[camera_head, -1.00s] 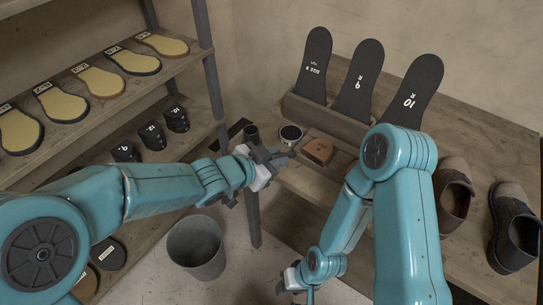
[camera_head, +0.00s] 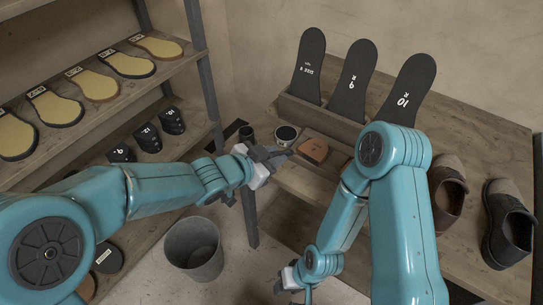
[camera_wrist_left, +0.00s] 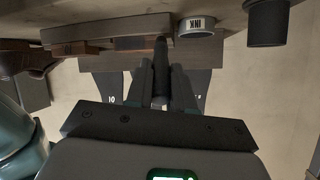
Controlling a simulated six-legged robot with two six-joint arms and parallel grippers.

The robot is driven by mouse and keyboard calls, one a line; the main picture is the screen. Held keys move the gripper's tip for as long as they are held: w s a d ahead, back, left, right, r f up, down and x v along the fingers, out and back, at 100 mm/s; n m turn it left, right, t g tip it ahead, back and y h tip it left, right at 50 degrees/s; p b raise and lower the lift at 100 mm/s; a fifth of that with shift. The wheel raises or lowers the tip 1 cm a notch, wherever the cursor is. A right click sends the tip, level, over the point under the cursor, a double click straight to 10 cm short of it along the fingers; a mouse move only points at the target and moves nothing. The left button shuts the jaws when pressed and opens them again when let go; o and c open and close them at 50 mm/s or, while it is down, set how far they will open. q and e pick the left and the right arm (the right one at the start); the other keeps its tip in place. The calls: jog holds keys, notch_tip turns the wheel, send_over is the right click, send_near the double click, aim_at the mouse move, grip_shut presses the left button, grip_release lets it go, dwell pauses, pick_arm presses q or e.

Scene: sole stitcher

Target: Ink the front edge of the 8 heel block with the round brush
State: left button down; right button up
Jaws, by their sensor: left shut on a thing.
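The heel block (camera_head: 313,149) is a reddish-brown piece lying flat at the left end of the bench; its number is too small to read. My left gripper (camera_head: 276,157) is just left of it, low at the bench edge. In the left wrist view my fingers (camera_wrist_left: 160,98) are shut on a dark upright handle, the round brush (camera_wrist_left: 161,62). The brush tip and any contact with the block are unclear. The ink tin (camera_head: 286,134) stands behind my left gripper; its INK label shows in the left wrist view (camera_wrist_left: 195,27). My right gripper (camera_head: 289,280) hangs low; its jaws are unclear.
A dark cup (camera_head: 246,133) stands left of the tin. A wooden rack (camera_head: 320,119) holds tall black soles behind the block. Shoes (camera_head: 508,225) stand at the right. A shelf (camera_head: 105,100) with soles and heels is at left; a bin (camera_head: 194,248) is on the floor.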

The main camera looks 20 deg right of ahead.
pick_arm(q)
jog(key=shift+w+d, duration=0.2)
jog(key=shift+d, duration=0.15)
jog(key=shift+s+d+f+b, duration=0.15)
jog(key=shift+s+b, duration=0.1)
jog(key=shift+b, duration=0.05)
jog(key=shift+r+p, duration=0.35)
jog(key=shift+p, duration=0.5)
jog(key=shift+w+f, duration=0.15)
jog(key=shift+w, duration=0.1)
